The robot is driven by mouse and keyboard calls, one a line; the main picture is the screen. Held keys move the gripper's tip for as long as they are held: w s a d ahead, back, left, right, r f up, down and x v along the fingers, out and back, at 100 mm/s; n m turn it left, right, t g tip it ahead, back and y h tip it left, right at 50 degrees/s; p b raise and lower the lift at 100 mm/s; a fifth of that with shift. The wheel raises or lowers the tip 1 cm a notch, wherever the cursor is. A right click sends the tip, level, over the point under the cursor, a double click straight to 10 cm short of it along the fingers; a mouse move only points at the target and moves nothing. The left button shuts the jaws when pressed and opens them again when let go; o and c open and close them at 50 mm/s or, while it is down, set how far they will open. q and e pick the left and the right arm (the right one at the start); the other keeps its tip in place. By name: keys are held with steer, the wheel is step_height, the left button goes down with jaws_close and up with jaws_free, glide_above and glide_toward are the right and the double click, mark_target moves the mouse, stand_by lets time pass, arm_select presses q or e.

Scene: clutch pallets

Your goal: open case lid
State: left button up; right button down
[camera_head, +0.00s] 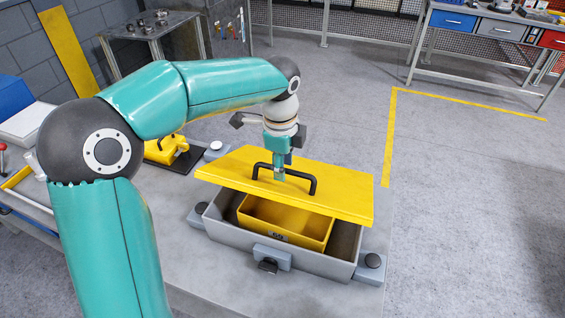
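The yellow case lid (345,197) is raised above the grey case (322,264), with a gap along the near side. A black handle (312,184) stands on top of the lid. My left gripper (279,174) comes down from above and is shut on the handle near its middle. A yellow bin (262,225) shows inside the open case, with a dark label on its front. The lid hides the rear of the case. My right gripper is not in view.
The case stands on a grey table (225,278) with dark-topped clamps around it. A yellow part (165,149) sits on a dark plate behind my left arm. A workbench (490,27) with drawers stands at the back right. The floor to the right is clear.

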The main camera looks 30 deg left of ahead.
arm_select(q)
jaws_close()
stand_by(0.3)
steer(key=w+a+r+p, duration=0.3)
steer(key=w+r, duration=0.4)
steer(key=w, duration=0.4)
steer(key=shift+r, duration=0.35)
